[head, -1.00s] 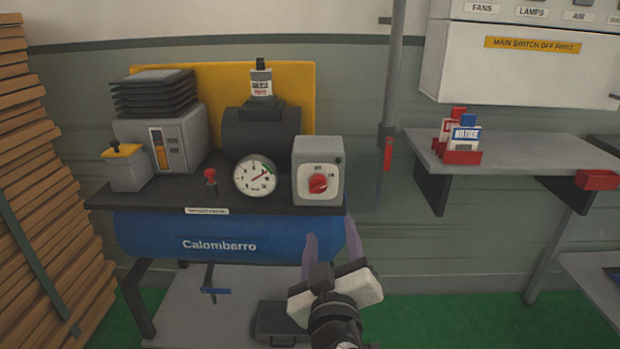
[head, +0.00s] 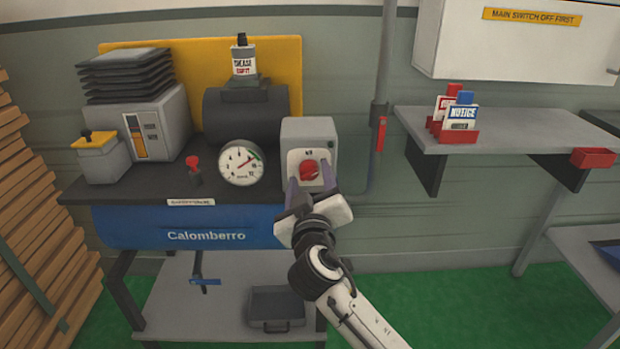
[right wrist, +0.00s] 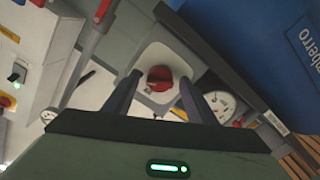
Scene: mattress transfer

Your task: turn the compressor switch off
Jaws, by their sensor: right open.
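The compressor switch is a red knob (head: 309,171) on the pale front plate of a grey switch box (head: 309,134), at the right end of the compressor's dark top. My right gripper (head: 310,180) is open in front of it, its two fingers pointing at the plate. In the right wrist view the red knob (right wrist: 160,78) shows between and just beyond the two fingertips (right wrist: 158,82). I see no clear contact. The knob's lower part is partly hidden in the head view. My left gripper is not in view.
A pressure gauge (head: 241,163) sits just left of the switch box. A small red valve (head: 193,165) stands further left. The blue tank (head: 150,228) is below. A pipe (head: 383,90) runs down the wall to the right, and a shelf (head: 415,125) with notice cards stands beyond it.

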